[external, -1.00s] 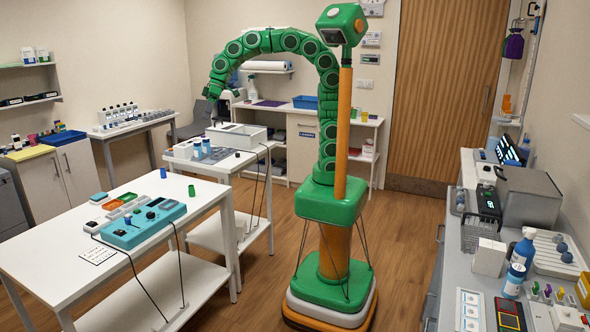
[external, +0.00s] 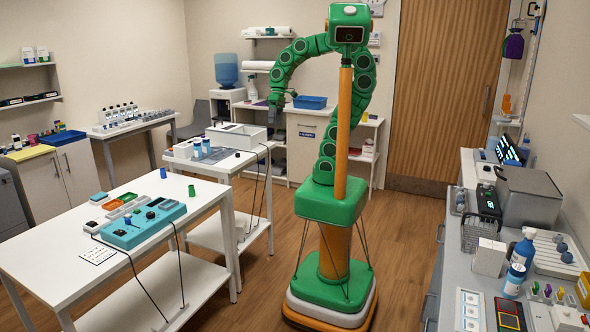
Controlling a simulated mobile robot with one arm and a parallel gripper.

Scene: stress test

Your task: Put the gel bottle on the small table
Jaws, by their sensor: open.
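My gripper (external: 272,113) is in the air at the end of my raised green arm, with no object visible in it. It points down, with the far shelf behind it; its fingers are too small to see clearly. I cannot tell for sure which bottle is the gel bottle. A blue bottle (external: 513,281) stands upright on the right counter, in front of a blue spray bottle (external: 524,247). Small blue bottles with pale caps (external: 206,147) stand on a smaller white table (external: 235,165) at centre left. My gripper is apart from all of them.
A large white table (external: 50,255) with a teal device (external: 143,224) stands at the front left. A white box (external: 237,137) is on the smaller table. The right counter (external: 455,270) is crowded. Wooden floor (external: 265,285) is clear between the tables and my base.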

